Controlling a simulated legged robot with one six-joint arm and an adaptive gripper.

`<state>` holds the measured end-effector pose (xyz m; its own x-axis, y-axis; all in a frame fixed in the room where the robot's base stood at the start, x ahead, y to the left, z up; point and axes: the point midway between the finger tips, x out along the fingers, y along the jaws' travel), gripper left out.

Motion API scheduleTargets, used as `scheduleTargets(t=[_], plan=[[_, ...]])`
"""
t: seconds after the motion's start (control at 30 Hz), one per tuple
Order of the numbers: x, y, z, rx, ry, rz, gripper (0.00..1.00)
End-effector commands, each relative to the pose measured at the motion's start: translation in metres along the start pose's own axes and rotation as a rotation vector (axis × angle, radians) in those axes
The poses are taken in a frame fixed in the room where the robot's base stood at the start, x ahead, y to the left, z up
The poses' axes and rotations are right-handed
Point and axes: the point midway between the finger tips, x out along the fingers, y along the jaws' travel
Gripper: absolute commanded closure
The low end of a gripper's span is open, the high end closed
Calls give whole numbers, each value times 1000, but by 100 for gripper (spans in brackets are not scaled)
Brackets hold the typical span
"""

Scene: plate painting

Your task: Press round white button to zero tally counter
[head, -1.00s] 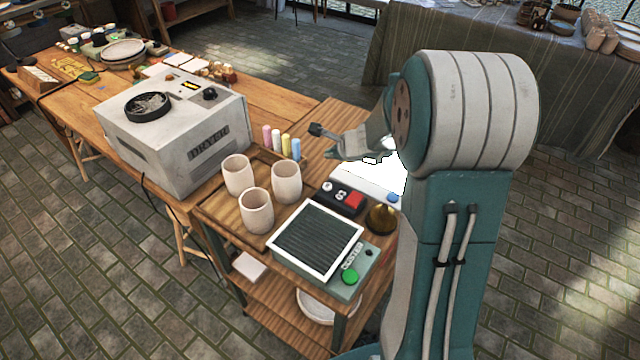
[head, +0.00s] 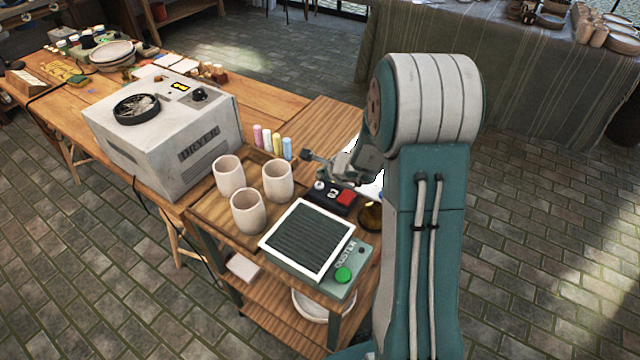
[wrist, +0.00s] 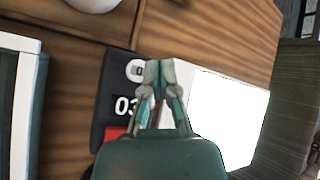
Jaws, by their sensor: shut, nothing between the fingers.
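The tally counter (head: 329,203) is a dark box with a white number display, a red square button (head: 346,197) and a round white button (head: 319,185) at its far-left end. In the wrist view the display reads 03 (wrist: 125,105), and the round white button (wrist: 134,70) lies just left of my fingertips, partly covered by them. My gripper (wrist: 158,66) is shut and empty, over the counter's right edge in that view. In the head view my gripper (head: 324,178) is close above the button end. I cannot tell whether it touches the button.
Several pale cups (head: 249,212) stand on the wooden tray left of the counter. A device with a ribbed top and green button (head: 343,275) is in front. A brass dome (head: 370,217), colored sticks (head: 277,143), a white sheet and a dryer (head: 165,135) are nearby.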

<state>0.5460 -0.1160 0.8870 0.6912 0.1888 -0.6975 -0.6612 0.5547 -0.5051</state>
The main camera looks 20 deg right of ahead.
Motion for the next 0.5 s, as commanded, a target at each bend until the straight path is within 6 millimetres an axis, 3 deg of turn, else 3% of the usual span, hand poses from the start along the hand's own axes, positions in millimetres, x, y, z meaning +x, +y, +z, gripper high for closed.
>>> scheduleTargets(t=[0.5], plan=[[9,7,-7,0,0,-1,100]])
